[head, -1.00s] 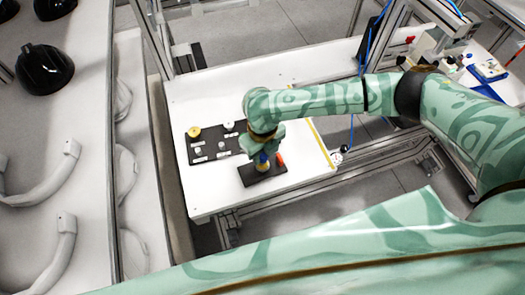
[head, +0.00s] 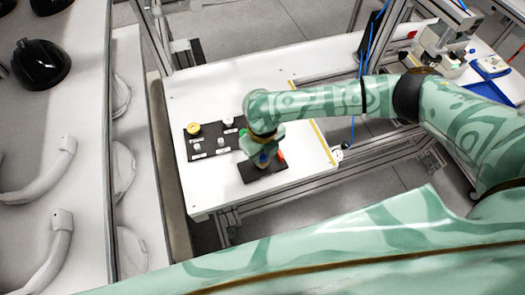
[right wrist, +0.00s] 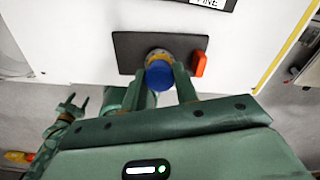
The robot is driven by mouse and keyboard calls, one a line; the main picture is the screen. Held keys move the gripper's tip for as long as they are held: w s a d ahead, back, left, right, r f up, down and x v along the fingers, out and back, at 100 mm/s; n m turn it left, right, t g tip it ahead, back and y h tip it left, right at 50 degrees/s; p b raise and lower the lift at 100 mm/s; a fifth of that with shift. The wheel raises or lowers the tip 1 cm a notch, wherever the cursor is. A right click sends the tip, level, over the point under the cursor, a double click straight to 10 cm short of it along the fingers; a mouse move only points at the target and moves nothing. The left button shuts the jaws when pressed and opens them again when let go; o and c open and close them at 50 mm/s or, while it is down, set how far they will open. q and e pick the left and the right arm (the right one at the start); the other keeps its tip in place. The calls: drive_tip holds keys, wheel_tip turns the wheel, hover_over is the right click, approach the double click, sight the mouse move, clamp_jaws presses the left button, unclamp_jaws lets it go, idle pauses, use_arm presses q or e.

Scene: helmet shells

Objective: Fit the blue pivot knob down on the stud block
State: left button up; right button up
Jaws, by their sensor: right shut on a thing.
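The blue pivot knob (right wrist: 159,76) is between the fingers of my right gripper (right wrist: 164,72), which is shut on it. It shows as a small blue spot in the head view (head: 263,159). Just beyond the knob in the right wrist view is a yellow and grey round piece (right wrist: 157,54), apparently the stud, over a dark plate (right wrist: 128,45). The knob partly hides this piece, so I cannot tell whether they touch. The plate also shows in the head view (head: 250,175). My left gripper (right wrist: 76,104) shows at the left of the right wrist view, open and empty.
An orange-red piece (right wrist: 200,63) stands at the plate's right side, close to my right finger. A dark labelled board (head: 208,150) with a yellow knob (head: 193,129) and pale knobs lies to the left. The white table (head: 215,95) is clear behind.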

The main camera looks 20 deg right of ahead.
sight(263, 155)
drive_tip(key=o, duration=1)
drive_tip(key=shift+r, duration=0.1)
wheel_tip(263, 155, up, 16)
drive_tip(key=p, duration=0.4)
